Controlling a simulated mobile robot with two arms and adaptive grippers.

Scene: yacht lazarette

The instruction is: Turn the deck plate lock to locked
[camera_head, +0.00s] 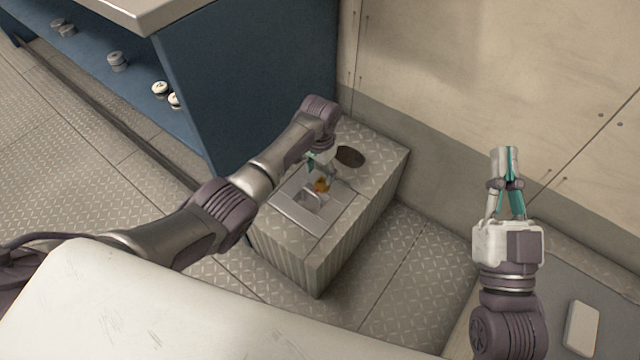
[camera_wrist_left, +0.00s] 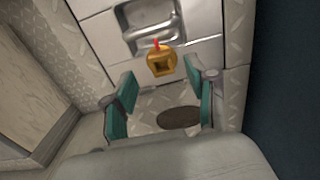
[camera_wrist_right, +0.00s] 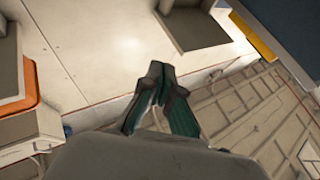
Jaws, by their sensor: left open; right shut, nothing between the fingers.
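The deck plate (camera_head: 289,213) is a silver metal panel with a recessed handle, set in the top of a diamond-tread box; it also shows in the left wrist view (camera_wrist_left: 196,25). The lock (camera_head: 321,186) is a small brass-coloured knob by the plate's edge; in the left wrist view the brass lock (camera_wrist_left: 161,64) has a square hollow and a red mark beside it. My left gripper (camera_head: 322,172) is over the lock, and its open fingers (camera_wrist_left: 158,100) stand either side with the lock ahead between them, apart from it. My right gripper (camera_head: 506,150) is shut and empty, away to the right.
A dark round hole (camera_head: 350,157) is in the box top beside the lock. A blue shelf unit (camera_head: 245,80) with several small round items stands at left. A beige wall (camera_head: 480,80) rises behind. A white block (camera_head: 582,327) lies at lower right.

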